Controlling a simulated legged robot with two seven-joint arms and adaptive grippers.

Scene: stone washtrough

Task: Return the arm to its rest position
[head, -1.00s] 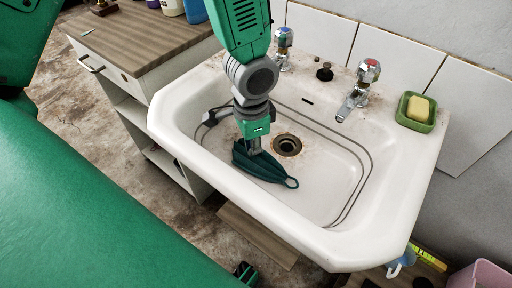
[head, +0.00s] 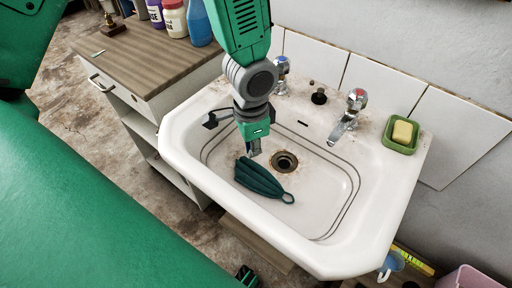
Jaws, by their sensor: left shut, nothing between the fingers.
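My left gripper (head: 254,152) is over the white basin (head: 330,243), pointing down. Its fingers are shut with nothing between them. A dark teal, ribbed cloth-like item (head: 262,180) with a small loop at its right end lies on the basin floor, just below the fingertips. The fingertips look slightly apart from it, though the gap is hard to judge.
A green dish (head: 402,136) with yellow soap sits on the right rim. A wooden-topped cabinet (head: 140,60) with bottles (head: 175,18) stands at left.

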